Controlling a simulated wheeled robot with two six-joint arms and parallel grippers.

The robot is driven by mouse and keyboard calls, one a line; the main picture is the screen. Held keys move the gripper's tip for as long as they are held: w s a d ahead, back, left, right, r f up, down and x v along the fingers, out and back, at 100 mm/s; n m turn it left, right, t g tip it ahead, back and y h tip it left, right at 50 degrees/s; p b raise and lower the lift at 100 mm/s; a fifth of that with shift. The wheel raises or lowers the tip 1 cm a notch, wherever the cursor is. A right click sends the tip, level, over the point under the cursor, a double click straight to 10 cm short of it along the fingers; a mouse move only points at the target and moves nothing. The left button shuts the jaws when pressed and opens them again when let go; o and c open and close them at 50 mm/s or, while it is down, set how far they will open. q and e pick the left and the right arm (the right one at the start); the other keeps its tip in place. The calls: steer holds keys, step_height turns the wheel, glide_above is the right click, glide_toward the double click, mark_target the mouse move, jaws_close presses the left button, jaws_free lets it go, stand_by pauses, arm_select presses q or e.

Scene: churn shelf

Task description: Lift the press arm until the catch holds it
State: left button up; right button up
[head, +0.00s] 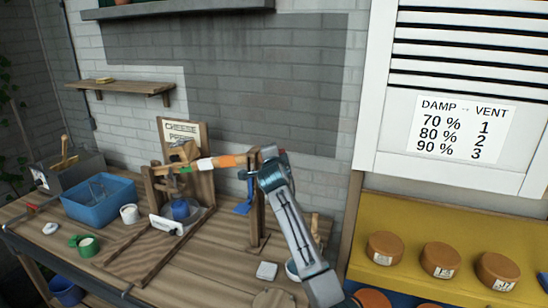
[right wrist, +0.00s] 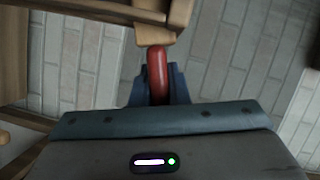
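The press arm (head: 227,161) is a wooden beam with an orange and white section, running nearly level from the cheese press frame (head: 201,185) to a wooden post (head: 257,215) at the right. A blue part (head: 244,197) hangs by this post; I cannot tell if it is the catch or if it touches the arm. My right gripper (head: 268,166) is at the arm's right end. In the right wrist view its blue fingers (right wrist: 158,92) close around a red handle (right wrist: 157,70) below a wooden end piece (right wrist: 154,30). My left gripper is out of view.
A blue round thing (head: 181,209) sits under the press. Cheeses (head: 441,260) rest on a yellow shelf (head: 400,205) at the right.

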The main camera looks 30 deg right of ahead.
steer(key=o, duration=0.3)
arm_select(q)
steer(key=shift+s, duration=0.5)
arm_select(e)
steer(key=shift+o, duration=0.7)
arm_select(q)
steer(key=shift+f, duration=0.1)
